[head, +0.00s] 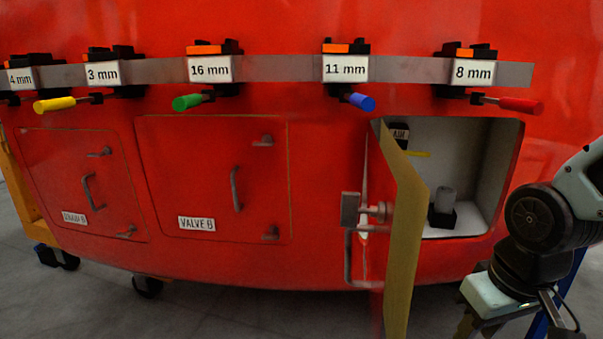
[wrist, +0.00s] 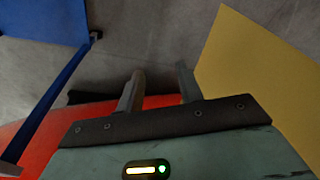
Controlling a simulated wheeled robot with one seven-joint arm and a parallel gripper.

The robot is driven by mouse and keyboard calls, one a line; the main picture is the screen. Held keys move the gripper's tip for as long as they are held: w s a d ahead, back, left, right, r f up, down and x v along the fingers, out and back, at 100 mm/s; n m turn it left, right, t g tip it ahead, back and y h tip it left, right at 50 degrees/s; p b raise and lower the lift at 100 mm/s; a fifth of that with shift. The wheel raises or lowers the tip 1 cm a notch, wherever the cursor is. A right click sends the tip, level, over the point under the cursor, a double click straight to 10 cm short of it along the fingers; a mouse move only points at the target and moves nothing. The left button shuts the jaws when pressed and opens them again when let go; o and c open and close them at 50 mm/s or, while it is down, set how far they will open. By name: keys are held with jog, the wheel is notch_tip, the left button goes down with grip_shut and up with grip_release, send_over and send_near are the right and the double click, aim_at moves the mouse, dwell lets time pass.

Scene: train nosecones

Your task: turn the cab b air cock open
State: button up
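The right-hand compartment (head: 462,145) in the red nose is open. Inside, at its upper left, is a dark fitting (head: 398,130) with a small, partly hidden label that I cannot read fully. A thin yellow lever (head: 418,154) sticks out to the right below it and looks roughly level. The open door partly hides this corner, and I cannot confirm that this is the cab b air cock. My gripper (wrist: 159,88) is open and empty in the wrist view, its fingers apart over the floor. In the head view my arm is right of the compartment, its hand low and outside.
The compartment door (head: 404,235) stands swung out, its yellow inner face toward my arm. A grey cylinder on a black base (head: 443,208) stands inside. Two shut doors, one labelled VALVE B (head: 210,180), are to the left. Coloured-handled tools hang from a metal rail (head: 290,69) above.

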jog(key=s+a+r+n+g, duration=0.2)
jog(key=s+a+n, duration=0.4)
jog(key=s+a, duration=0.55)
notch_tip(320, 180, up, 20)
jog(key=p, duration=2)
jog(key=shift+w+d+m, duration=0.15)
jog(key=shift+w+m, duration=0.25)
jog(key=shift+f, duration=0.1)
